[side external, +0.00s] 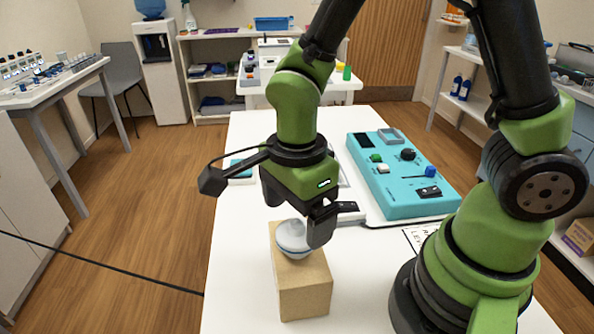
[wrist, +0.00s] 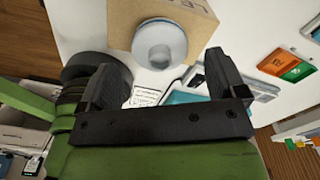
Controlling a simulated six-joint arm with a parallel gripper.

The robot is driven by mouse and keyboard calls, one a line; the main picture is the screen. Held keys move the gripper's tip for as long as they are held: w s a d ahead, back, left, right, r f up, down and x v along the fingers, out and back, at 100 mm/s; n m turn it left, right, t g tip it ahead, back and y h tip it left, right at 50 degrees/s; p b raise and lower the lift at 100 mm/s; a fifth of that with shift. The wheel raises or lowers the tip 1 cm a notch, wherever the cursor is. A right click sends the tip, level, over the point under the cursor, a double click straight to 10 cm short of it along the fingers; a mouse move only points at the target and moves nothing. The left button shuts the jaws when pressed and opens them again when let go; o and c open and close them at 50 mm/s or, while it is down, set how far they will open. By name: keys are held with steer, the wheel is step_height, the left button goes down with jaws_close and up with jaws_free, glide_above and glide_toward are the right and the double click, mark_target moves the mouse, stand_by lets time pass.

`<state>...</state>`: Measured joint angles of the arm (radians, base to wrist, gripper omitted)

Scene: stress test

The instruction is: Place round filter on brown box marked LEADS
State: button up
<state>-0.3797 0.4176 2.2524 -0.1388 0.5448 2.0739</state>
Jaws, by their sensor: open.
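The round filter (side external: 293,238) is a pale grey-white disc with a raised middle. It rests on top of the brown box (side external: 303,292), toward its far end. In the wrist view the filter (wrist: 160,43) lies over the brown box (wrist: 200,18), just beyond the fingertips. Dark partial lettering shows near the box's edge there; the full marking is not readable. My gripper (side external: 297,213) is open above the filter, with one finger close to its right side in the side view. In the wrist view my gripper (wrist: 160,64) has its fingers spread, with nothing between them.
A teal device (side external: 400,175) with knobs and switches stands on the white table (side external: 240,270) to the right of my gripper. A printed sheet (side external: 420,236) lies near my base. The table left of the box is clear. Shelves and a side bench stand farther away.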

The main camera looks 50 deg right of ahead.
step_height(320, 180, up, 8)
step_height(320, 180, up, 5)
steer(key=n+t+y, duration=0.2)
steer(key=n+t, duration=0.1)
steer(key=n, duration=0.4)
glide_above(297, 223)
steer(key=s+d, duration=0.3)
steer(key=s+d+r+n+t, duration=0.3)
steer(key=s+r+n+t, duration=0.1)
steer(key=n, duration=0.6)
steer(key=shift+s, duration=0.55)
